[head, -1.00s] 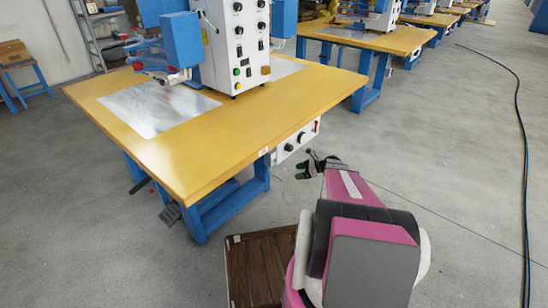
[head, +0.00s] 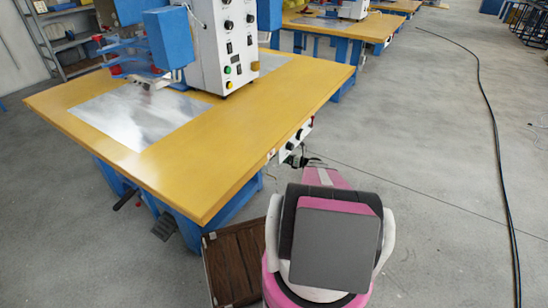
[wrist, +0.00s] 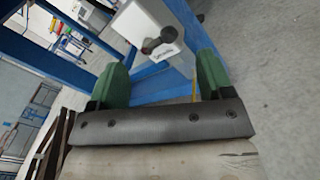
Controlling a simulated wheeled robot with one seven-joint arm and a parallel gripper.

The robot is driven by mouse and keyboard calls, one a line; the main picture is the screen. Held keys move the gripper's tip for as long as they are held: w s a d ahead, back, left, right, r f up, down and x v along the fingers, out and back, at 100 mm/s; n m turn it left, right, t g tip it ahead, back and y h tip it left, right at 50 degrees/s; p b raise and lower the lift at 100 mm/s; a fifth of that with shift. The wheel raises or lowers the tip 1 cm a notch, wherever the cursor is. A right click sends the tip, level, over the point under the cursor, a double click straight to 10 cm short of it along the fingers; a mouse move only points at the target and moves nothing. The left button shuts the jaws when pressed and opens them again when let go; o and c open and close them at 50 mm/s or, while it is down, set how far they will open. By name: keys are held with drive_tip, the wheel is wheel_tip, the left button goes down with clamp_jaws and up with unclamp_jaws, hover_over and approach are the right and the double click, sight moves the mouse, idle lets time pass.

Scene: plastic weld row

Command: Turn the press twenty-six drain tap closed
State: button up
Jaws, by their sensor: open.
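A white control box (head: 297,139) with dark round knobs hangs under the right edge of the yellow press table (head: 225,135). I cannot tell whether either is the drain tap; no other tap is clear. My gripper (wrist: 160,68) is open, its two green fingers apart, with nothing between them. The box and knobs lie beyond the fingertips. In the head view my gripper (head: 303,160) is close to the box, just below it.
A blue table frame (head: 185,205) and a pedal (head: 164,224) are below the tabletop. A brown slatted platform (head: 233,262) lies on the floor left of my base.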

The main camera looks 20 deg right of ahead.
drive_tip(key=x, duration=0.6)
drive_tip(key=c, duration=0.8)
